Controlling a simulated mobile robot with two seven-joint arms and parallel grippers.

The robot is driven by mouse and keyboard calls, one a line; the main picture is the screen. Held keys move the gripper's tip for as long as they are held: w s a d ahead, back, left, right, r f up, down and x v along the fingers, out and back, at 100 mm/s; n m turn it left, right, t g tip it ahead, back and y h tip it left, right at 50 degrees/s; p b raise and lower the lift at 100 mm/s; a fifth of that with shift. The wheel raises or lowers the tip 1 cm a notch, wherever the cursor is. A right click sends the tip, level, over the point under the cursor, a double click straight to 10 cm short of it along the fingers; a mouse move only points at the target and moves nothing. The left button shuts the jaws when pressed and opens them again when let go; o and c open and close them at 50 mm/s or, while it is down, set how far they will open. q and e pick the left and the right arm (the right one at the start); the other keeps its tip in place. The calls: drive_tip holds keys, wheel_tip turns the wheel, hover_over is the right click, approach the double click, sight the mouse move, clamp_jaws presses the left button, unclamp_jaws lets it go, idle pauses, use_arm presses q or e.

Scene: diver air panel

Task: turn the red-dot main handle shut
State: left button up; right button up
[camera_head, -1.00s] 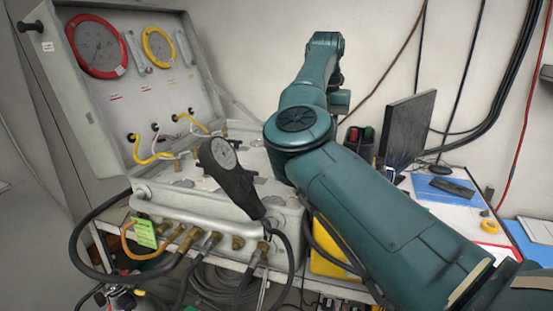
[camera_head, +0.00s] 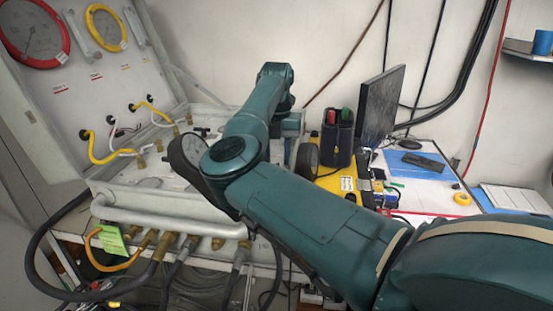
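The air panel is an open grey case; its lower box (camera_head: 150,197) holds the valves and its raised lid (camera_head: 75,90) carries the gauges. A small black handle (camera_head: 203,130) shows at the back of the lower box. I cannot make out a red dot on any handle; my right arm covers much of the box's right part. My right gripper (camera_head: 286,103) points down over the right rear of the box. Its fingertips are hidden, so I cannot tell whether it is open or touching anything. My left gripper is not in view.
Hoses and brass fittings (camera_head: 164,242) line the front edge. Right of the box are a black holder (camera_head: 336,140), a monitor (camera_head: 381,105) and a desk with tools.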

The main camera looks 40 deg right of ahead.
drive_tip(key=shift+f, duration=1.1)
clamp_jaws()
